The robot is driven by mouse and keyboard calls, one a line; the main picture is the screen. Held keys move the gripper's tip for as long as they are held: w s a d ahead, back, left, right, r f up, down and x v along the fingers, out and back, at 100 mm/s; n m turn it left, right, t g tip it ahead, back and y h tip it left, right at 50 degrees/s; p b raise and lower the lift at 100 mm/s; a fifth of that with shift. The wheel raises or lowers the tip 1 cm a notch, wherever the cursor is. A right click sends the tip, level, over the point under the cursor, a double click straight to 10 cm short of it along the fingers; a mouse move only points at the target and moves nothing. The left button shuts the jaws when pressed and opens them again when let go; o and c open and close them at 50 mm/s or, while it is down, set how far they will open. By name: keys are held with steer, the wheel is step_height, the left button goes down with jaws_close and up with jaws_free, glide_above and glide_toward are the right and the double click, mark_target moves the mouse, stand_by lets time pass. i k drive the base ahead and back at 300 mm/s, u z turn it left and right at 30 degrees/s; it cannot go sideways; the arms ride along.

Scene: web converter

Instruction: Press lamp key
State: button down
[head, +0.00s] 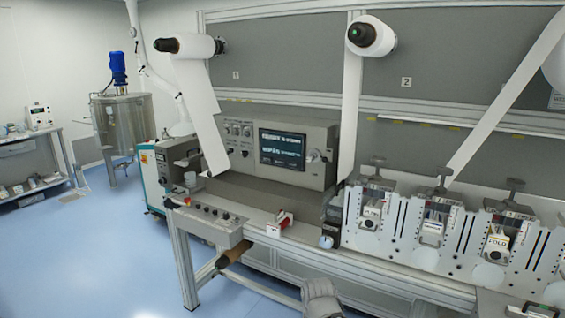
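No key that I can read as the lamp key stands out. A grey control box (205,220) with a row of small knobs and buttons juts from the front left of the machine. Above it, a grey cabinet (235,122) carries several small dials and switches beside a dark screen (282,149) with lit text. The labels on both are too small to read. My gripper cannot be made out in the head view. A pale rounded part shows at the bottom edge, and I cannot tell what it belongs to.
White web hangs from two rolls, the left roll (188,46) and the middle roll (371,36). A red-and-white item (280,222) lies on the machine's front ledge. Several slotted stations (430,225) stand at right. A steel tank (122,122) stands behind left. Blue floor (110,255) is clear at left.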

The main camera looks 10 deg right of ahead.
mark_target(293, 164)
steer(key=z, duration=0.05)
steer(key=i, duration=1)
